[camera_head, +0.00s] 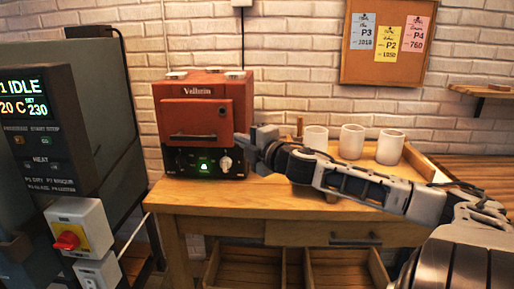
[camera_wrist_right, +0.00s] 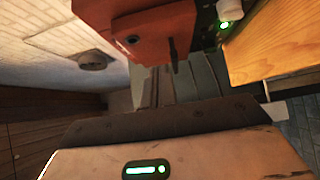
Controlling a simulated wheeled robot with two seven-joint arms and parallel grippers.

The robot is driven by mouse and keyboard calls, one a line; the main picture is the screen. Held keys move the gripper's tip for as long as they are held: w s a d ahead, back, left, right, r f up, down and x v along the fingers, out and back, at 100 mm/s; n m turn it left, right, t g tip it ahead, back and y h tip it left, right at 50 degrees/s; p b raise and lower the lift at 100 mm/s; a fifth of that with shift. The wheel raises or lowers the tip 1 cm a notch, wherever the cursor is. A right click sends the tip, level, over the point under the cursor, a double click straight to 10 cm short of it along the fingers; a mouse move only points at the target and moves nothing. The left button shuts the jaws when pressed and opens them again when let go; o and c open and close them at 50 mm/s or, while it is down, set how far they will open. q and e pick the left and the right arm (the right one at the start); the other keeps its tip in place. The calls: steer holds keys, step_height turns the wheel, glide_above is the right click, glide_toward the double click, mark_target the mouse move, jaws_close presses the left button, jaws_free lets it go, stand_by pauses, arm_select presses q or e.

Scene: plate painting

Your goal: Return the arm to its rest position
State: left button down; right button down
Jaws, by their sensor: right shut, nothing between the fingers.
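My right arm (camera_head: 365,187) comes in from the right and reaches across in front of the wooden table. My right gripper (camera_head: 242,146) is shut and empty, with its tips by the right front edge of the red kiln (camera_head: 189,110), just above its white knob (camera_head: 225,164). I cannot tell whether it touches the kiln. The kiln door looks closed and a green light shows on its black panel. The red kiln (camera_wrist_right: 150,33) also shows at the top of the right wrist view, with the green light (camera_wrist_right: 225,25). My left gripper is not in view.
The wooden table (camera_head: 190,192) carries the kiln and, behind my forearm, three white cups (camera_head: 351,142) by a wooden tray (camera_head: 425,163). A grey machine with an "IDLE" display (camera_head: 35,95) and a red switch (camera_head: 68,240) stands at left. A note board (camera_head: 388,70) hangs on the wall.

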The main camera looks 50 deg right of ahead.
steer(key=shift+s+p, duration=0.8)
steer(key=shift+s, duration=1.8)
steer(key=s+a+f+m+g, duration=0.2)
steer(key=s+a+f, duration=0.1)
steer(key=f, duration=0.4)
steer(key=s+a+f+m+g, duration=0.1)
steer(key=s+a+f+m, duration=0.15)
steer(key=f, duration=0.55)
steer(key=s+a+f+m+g, duration=0.2)
steer(key=a+f+m, duration=0.1)
steer(key=f, duration=0.4)
steer(key=s+a+f+m+g+y, duration=0.1)
steer(key=s+a+f+m, duration=0.1)
steer(key=a, duration=0.6)
steer(key=s+a+f+m+y, duration=0.2)
steer(key=s+a+f, duration=0.2)
steer(key=a, duration=0.5)
steer(key=s+a+f+m+g+y, duration=0.1)
steer(key=s+a+f+m+y, duration=0.1)
steer(key=a, duration=0.6)
step_height(320, 180, down, 2)
steer(key=shift+s+a+f+m+g, duration=0.1)
steer(key=shift+s+a+m+g, duration=0.25)
steer(key=shift+s, duration=0.1)
